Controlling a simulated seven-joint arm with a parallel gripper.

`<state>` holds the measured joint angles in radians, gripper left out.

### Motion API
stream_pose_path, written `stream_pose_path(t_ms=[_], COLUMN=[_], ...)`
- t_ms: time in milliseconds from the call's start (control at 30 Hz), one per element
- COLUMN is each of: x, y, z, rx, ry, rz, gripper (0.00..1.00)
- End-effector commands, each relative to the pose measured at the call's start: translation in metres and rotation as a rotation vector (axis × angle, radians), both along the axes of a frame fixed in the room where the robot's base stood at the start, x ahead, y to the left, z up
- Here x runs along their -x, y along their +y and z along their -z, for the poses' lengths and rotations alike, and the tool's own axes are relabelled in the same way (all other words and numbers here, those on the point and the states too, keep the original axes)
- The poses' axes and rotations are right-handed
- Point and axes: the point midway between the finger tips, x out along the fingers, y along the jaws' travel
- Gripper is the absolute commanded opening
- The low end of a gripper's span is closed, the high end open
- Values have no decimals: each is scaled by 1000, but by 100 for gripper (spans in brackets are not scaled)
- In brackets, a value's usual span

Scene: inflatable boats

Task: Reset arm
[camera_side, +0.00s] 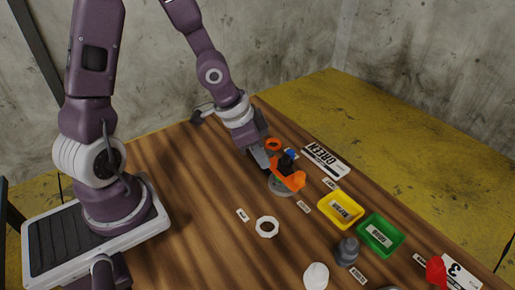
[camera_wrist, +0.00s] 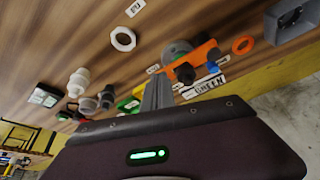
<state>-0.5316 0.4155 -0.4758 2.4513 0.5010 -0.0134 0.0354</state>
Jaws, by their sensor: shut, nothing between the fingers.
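My gripper (camera_side: 264,160) is shut and empty, above the far part of the wooden table. In the wrist view its fingers (camera_wrist: 158,92) are together. Just beside it in the side view is an orange part (camera_side: 291,180), with a black piece (camera_side: 286,163) and a small blue piece (camera_side: 292,153) by it. A grey disc (camera_side: 279,188) lies partly hidden under the orange part. An orange ring (camera_side: 273,144) lies behind. Whether the fingers touch any of these I cannot tell. The orange part also shows in the wrist view (camera_wrist: 202,52).
A white ring (camera_side: 259,226), yellow tray (camera_side: 328,219), green tray (camera_side: 362,238), grey part (camera_side: 347,252), white part (camera_side: 316,276) and red part (camera_side: 436,270) are on the table (camera_side: 195,235). A "GREEN" sign (camera_side: 327,160) lies near the far edge. The table's left part is mostly clear.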

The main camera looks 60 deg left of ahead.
Motion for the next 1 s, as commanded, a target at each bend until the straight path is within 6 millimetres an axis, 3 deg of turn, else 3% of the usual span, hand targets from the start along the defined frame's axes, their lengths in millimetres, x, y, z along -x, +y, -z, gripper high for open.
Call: stream_pose_path(t_ms=[100, 333, 467, 600, 733, 900, 1000], x=[5, 11, 25, 63, 109, 154, 163], y=[4, 6, 18, 30, 18, -1, -5], z=[-15, -29, -44, -101, -149, -176, -179], rx=[-1, -7, -130, -278, -199, -19, 24], ry=[-1, 1, 20, -15, -86, -112, -111], rz=[-5, -1, -46, -220, -362, -413, -415], gripper=[0, 0, 0, 0, 0, 0, 0])
